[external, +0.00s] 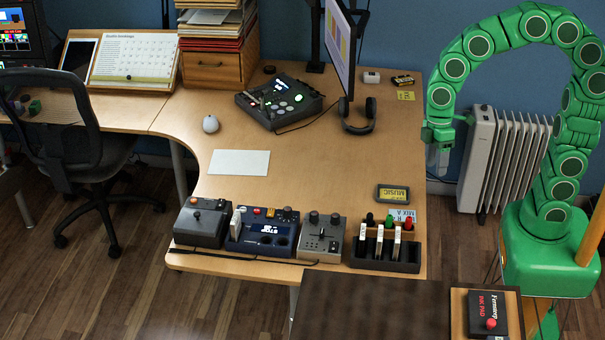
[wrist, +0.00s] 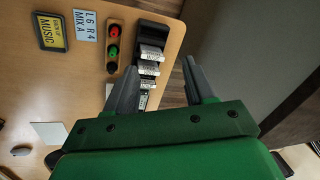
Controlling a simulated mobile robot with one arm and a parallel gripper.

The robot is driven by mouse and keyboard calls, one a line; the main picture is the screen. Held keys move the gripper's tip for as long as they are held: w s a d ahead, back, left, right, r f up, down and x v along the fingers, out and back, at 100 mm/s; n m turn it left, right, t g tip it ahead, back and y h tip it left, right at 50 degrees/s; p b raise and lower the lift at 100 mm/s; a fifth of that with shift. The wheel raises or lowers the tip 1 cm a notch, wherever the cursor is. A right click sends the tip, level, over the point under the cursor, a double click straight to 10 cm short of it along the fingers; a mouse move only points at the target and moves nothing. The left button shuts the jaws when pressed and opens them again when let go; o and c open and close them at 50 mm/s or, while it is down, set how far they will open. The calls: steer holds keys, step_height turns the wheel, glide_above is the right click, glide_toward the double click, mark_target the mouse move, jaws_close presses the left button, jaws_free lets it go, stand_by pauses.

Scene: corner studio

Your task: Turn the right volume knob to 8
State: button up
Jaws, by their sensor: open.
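A small grey box (external: 310,246) near the table's front edge has two dark knobs side by side on top, the right one (external: 335,218) beside the left one (external: 314,216). Their markings are too small to read, and I cannot tell for certain that these are the volume knobs. My gripper (external: 440,158) hangs over the table's right edge, behind and to the right of the box, apart from it. In the wrist view my gripper (wrist: 160,66) has its two fingers spread, with nothing held between them. The box cannot be made out in the wrist view.
A black rack (external: 385,262) with upright white-labelled cards stands right of the box. Behind it are a wooden block with coloured pegs (wrist: 113,45), a MIX A card reading L6 R4 (wrist: 86,24) and a MUSIC card (external: 392,194). A blue-black console (external: 262,232) stands left of the box.

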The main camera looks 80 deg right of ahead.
steer(key=w+d+f+n+t+y, duration=0.15)
steer(key=w+f, duration=0.25)
steer(key=w, duration=0.5)
steer(key=w+f+n, duration=0.2)
steer(key=w+f, duration=0.2)
steer(key=w, duration=0.5)
steer(key=n+t, duration=0.2)
steer(key=n, duration=0.1)
glide_toward(315, 213)
steer(key=f, duration=0.1)
steer(key=shift+m+g, duration=0.25)
steer(key=shift+g, duration=0.1)
steer(key=shift+w+x, duration=0.2)
steer(key=shift+x, duration=1.8)
steer(key=shift+w+x, duration=0.25)
steer(key=shift+x, duration=1.7)
steer(key=shift+r, duration=0.1)
steer(key=shift+c, duration=0.2)
jaws_close()
